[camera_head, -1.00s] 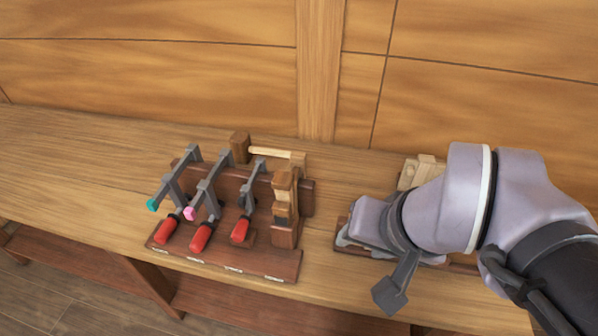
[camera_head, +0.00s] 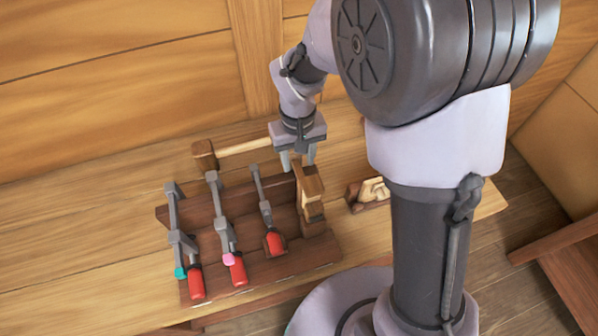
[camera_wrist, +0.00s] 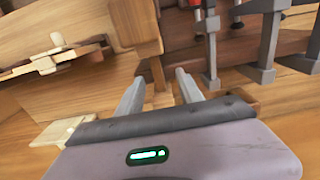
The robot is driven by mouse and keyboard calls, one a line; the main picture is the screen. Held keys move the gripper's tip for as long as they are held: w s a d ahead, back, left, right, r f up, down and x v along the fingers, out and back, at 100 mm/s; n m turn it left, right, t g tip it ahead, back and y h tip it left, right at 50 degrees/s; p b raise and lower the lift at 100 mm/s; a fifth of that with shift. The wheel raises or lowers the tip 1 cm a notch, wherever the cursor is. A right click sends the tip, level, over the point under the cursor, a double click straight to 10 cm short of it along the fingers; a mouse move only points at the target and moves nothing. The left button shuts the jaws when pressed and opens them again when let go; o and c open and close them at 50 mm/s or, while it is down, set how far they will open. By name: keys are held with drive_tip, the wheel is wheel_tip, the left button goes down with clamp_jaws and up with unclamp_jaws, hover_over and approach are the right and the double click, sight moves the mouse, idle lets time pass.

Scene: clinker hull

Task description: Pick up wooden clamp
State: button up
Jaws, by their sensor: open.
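The wooden clamp (camera_head: 311,190) stands at the right end of the brown clamp rack (camera_head: 205,291), with a darker and a lighter wooden part. In the wrist view, a wooden upright (camera_wrist: 138,22) that looks like this clamp rises just beyond the fingers. My gripper (camera_head: 298,162) is open and empty, pointing down at the back of the clamp, close to its top. In the wrist view my gripper (camera_wrist: 154,82) has its two fingers apart, with wood showing between and beyond them. Whether a finger touches the clamp cannot be told.
Several metal bar clamps with red handles (camera_head: 195,283) stand left of the wooden clamp. A mallet (camera_head: 245,147) lies behind the rack, its handle reaching toward my gripper. A small wooden plane (camera_head: 374,190) sits on the right. The bench (camera_head: 70,240) is clear at left.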

sight(300, 173)
drive_tip(key=shift+d+f, duration=0.1)
drive_tip(key=shift+f, duration=0.4)
drive_tip(key=f, duration=0.1)
drive_tip(key=f+b, duration=0.1)
drive_tip(key=f, duration=0.1)
drive_tip(key=w+f, duration=0.1)
drive_tip(key=f, duration=0.1)
drive_tip(key=shift+d+f, duration=0.1)
drive_tip(key=shift+d, duration=0.05)
drive_tip(key=shift+s, duration=0.15)
clamp_jaws()
idle(0.6)
